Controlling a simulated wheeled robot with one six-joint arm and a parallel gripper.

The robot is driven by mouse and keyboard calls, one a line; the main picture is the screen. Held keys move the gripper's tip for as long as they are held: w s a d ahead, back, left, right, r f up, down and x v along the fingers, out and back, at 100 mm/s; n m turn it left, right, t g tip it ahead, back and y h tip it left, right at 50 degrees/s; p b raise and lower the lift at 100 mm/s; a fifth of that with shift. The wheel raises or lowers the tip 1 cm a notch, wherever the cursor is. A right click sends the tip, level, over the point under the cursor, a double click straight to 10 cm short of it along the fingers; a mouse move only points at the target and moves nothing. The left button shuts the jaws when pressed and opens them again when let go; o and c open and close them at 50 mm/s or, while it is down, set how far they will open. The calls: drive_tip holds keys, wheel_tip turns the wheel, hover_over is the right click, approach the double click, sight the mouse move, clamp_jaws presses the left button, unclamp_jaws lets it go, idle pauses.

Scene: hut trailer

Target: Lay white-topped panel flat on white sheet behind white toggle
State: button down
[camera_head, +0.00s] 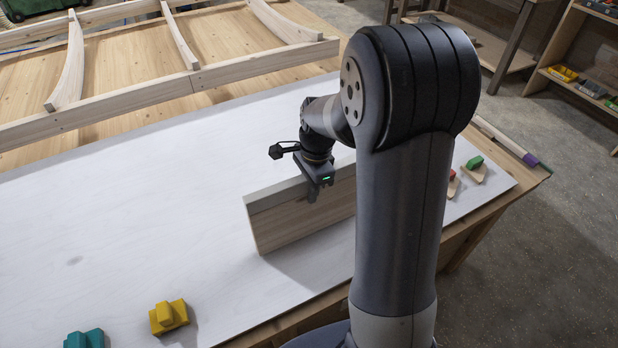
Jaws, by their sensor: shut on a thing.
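The white-topped panel (285,228) is a pale wooden board with a whitish band along its top edge. It stands upright on edge, at or just above the white sheet (150,220); I cannot tell whether it touches. My gripper (314,194) is shut on its top edge from above. The panel's right end is hidden behind my arm. I see no white toggle; the area behind my arm is hidden.
A yellow toggle (169,316) and a teal toggle (84,339) sit at the near left. A red toggle (452,176) and a green toggle (475,163) are at the right end. A wooden frame (130,98) borders the sheet's far side. The sheet's left and middle are clear.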

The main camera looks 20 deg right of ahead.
drive_tip(key=shift+f, duration=0.4)
drive_tip(key=shift+f, duration=0.15)
drive_tip(key=c, duration=1.2)
unclamp_jaws()
drive_tip(key=r, duration=0.4)
drive_tip(key=d+r, duration=0.1)
drive_tip(key=r, duration=0.7)
drive_tip(key=shift+w+d+r, duration=0.1)
drive_tip(key=shift+d, duration=0.1)
